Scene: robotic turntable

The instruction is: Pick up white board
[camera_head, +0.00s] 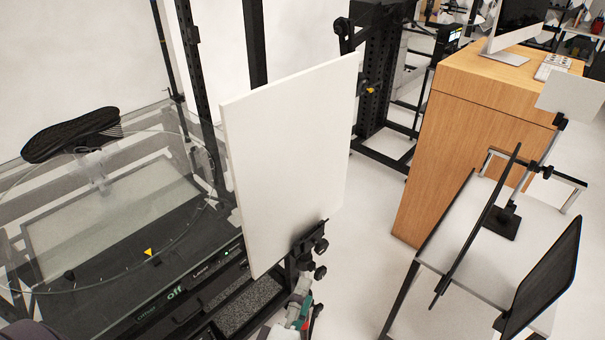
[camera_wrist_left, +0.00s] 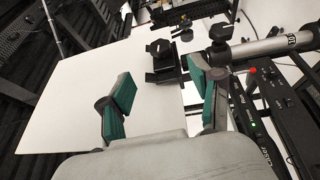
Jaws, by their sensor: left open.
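The white board (camera_head: 290,150) is a large flat panel, standing upright in the middle of the head view. A black clamp (camera_head: 310,240) with round knobs grips its lower right edge. My left gripper (camera_head: 302,312) is just below this clamp, partly hidden and small in the head view. In the left wrist view my left gripper (camera_wrist_left: 160,86) is open, with its two green-padded fingers apart and nothing visibly held. The white board (camera_wrist_left: 70,95) spreads behind the left finger, and the clamp (camera_wrist_left: 163,68) lies beyond the gap between the fingers. My right gripper is not in view.
A glass turntable (camera_head: 150,185) with a black shoe (camera_head: 72,135) on it stands left of the board. A wooden desk (camera_head: 450,140) stands at the right. A low white table (camera_head: 455,245) with dark panels on stands is at the lower right. Open floor lies between.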

